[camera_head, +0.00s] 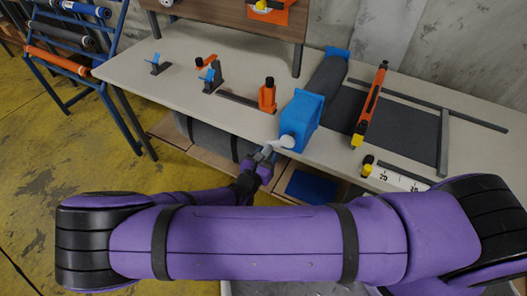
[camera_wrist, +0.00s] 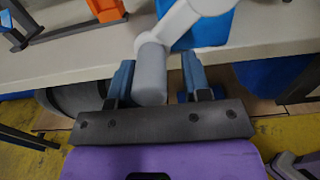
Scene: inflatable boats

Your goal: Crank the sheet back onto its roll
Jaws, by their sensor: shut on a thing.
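The dark grey sheet (camera_head: 405,127) lies flat on the bench to the right of its roll (camera_head: 326,76). A blue housing (camera_head: 302,117) stands at the roll's near end, by the bench's front edge. A white crank arm (camera_head: 287,142) sticks out from the housing and ends in a grey handle (camera_wrist: 151,72). My gripper (camera_head: 264,156) is in front of the bench edge, shut on that handle. In the wrist view the handle stands between the two blue fingers. The housing (camera_wrist: 208,32) shows behind the crank there. The far part of the sheet is partly hidden by an orange tool.
The long orange tool (camera_head: 371,104) lies across the sheet. A grey bar (camera_head: 444,140) and a white ruler (camera_head: 398,179) lie at the right. Orange (camera_head: 267,96) and blue (camera_head: 212,75) fixtures stand left of the housing. A dark roll (camera_head: 218,138) is under the bench (camera_head: 130,73).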

